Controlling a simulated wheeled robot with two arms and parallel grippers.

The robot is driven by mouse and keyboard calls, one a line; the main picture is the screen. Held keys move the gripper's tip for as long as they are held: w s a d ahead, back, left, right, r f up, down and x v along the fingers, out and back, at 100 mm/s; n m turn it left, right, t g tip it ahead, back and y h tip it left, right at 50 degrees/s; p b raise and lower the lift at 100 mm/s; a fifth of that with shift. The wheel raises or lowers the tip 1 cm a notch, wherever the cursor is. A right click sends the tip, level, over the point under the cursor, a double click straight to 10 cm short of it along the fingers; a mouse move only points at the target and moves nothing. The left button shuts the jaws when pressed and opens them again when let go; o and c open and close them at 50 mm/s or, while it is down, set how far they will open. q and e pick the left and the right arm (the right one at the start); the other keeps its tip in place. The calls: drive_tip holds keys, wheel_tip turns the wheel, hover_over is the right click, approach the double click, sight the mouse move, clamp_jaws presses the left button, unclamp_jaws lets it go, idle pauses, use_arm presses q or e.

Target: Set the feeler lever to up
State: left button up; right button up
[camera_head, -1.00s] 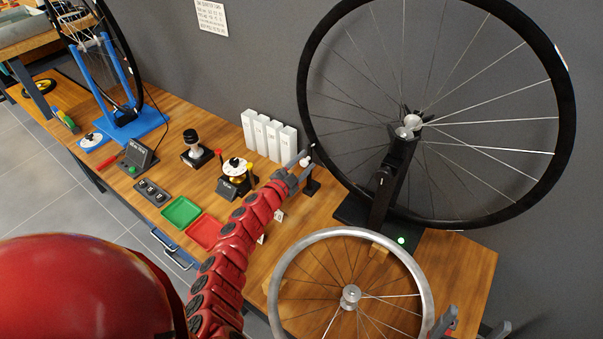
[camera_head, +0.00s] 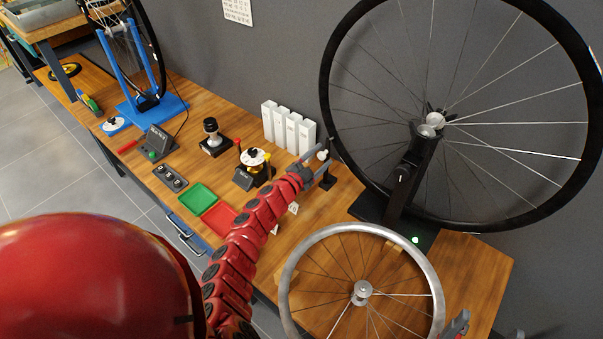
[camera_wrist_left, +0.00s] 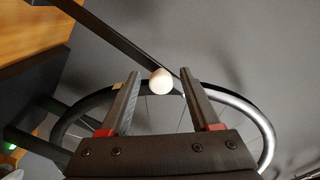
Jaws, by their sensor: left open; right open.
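The feeler lever's small white knob (camera_head: 323,155) shows at a small black stand (camera_head: 328,183) beside the large black wheel. The lever itself is mostly hidden, and I cannot tell its setting. My left gripper (camera_head: 322,166) is open at the stand, its two fingers spread about the knob. In the left wrist view the white knob (camera_wrist_left: 161,82) appears between the fingertips of the left gripper (camera_wrist_left: 160,77), with gaps on both sides and no clear contact. My right gripper (camera_head: 489,328) is only partly in view at the bottom right edge, open, away from the lever.
The large black wheel (camera_head: 332,120) stands in a black stand right of the lever. A silver wheel (camera_head: 437,285) lies in front. White boxes (camera_head: 288,130), a dial gauge (camera_head: 253,158) and red (camera_head: 218,215) and green trays (camera_head: 198,197) are left. The grey wall is behind.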

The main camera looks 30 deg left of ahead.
use_arm(q)
drive_tip(key=s+a, duration=0.3)
drive_tip(key=s, duration=1.3)
drive_tip(key=shift+s, duration=0.35)
